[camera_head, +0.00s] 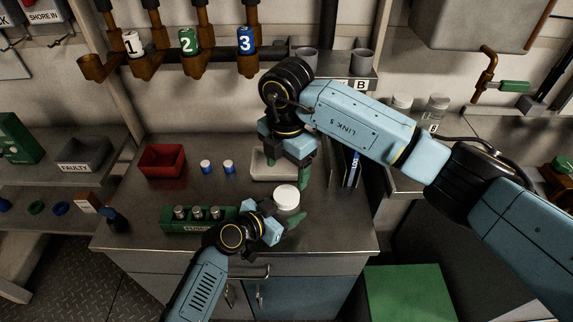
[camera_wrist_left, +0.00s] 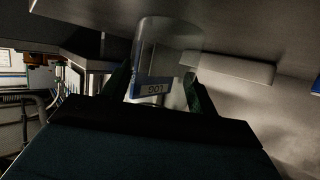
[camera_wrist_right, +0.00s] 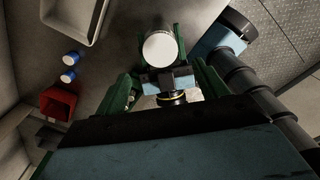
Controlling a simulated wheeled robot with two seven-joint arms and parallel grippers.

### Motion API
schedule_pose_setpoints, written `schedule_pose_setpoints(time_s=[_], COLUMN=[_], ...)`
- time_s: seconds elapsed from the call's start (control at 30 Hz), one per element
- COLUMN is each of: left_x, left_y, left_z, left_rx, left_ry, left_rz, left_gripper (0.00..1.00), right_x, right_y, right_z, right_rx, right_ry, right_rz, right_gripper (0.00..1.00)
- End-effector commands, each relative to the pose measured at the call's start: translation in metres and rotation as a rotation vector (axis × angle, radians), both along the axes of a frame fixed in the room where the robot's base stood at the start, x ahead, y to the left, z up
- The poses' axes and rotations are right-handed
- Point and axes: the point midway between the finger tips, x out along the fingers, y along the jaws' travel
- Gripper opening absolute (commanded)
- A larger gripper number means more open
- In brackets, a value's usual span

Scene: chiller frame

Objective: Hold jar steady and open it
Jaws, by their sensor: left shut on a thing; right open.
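The jar's round white lid (camera_head: 286,195) shows near the front right of the steel bench. My left gripper (camera_head: 290,221) is shut around the jar body from the front, a green finger on each side. The lid is on the jar, and it also shows in the right wrist view (camera_wrist_right: 160,48). My right gripper (camera_head: 292,170) is open and empty, pointing down just behind and above the lid, apart from it. The jar body is mostly hidden in the head view.
A green rack (camera_head: 172,222) with several small metal cylinders stands left of the jar. A white tray (camera_head: 262,172) lies behind it, partly under my right arm. Two blue-and-white vials (camera_head: 228,167) and a red bin (camera_head: 162,160) are at the back left. Bench is clear between them.

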Motion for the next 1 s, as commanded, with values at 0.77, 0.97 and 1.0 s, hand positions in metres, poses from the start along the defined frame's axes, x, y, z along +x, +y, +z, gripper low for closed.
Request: schedule_pose_setpoints(time_s=[0.77, 0.97, 1.0], left_x=[0.000, 0.000, 0.000], left_y=[0.000, 0.000, 0.000], left_z=[0.000, 0.000, 0.000], left_rx=[0.001, 0.001, 0.001], left_ry=[0.000, 0.001, 0.001], left_rz=[0.000, 0.000, 0.000], left_gripper=[0.00, 0.00, 0.00], right_x=[0.000, 0.000, 0.000], right_y=[0.000, 0.000, 0.000], right_z=[-0.079, -0.079, -0.079], right_rx=[-0.001, -0.001, -0.001], right_ry=[0.001, 0.001, 0.001], right_rz=[-0.011, -0.011, -0.011], right_gripper=[0.72, 0.68, 0.63])
